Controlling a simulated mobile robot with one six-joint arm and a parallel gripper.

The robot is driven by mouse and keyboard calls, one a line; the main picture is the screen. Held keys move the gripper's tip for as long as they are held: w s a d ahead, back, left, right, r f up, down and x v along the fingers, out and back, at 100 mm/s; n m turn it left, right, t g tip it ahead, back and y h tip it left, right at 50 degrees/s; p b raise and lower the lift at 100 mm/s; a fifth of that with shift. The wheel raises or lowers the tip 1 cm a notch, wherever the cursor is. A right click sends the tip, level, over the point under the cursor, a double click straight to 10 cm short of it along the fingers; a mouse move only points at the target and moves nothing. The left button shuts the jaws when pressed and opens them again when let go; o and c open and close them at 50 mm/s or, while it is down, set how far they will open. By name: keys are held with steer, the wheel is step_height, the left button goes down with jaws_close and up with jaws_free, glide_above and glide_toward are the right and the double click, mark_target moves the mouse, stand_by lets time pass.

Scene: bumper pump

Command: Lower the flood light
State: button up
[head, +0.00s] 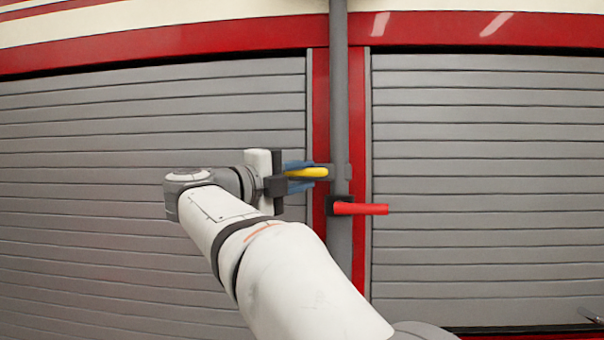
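A grey vertical pole (339,90) runs up past the top edge of the picture. A yellow handle (309,172) sticks out to the left from a dark bracket on the pole. A red handle (362,209) sticks out to the right from a black clamp (337,205) a little lower down. My gripper (304,176) is at the yellow handle, with one blue finger above it and one below. Whether both fingers press on it cannot be made out. No lamp head shows in this view.
Grey roller shutters (150,130) stand left and right (480,150) of the pole, framed in red (440,35). My arm covers the lower middle of the picture.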

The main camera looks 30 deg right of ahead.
steer(key=o, duration=0.4)
steer(key=shift+c, duration=0.2)
steer(key=b+v, duration=0.1)
steer(key=v, duration=0.7)
steer(key=shift+b, duration=0.35)
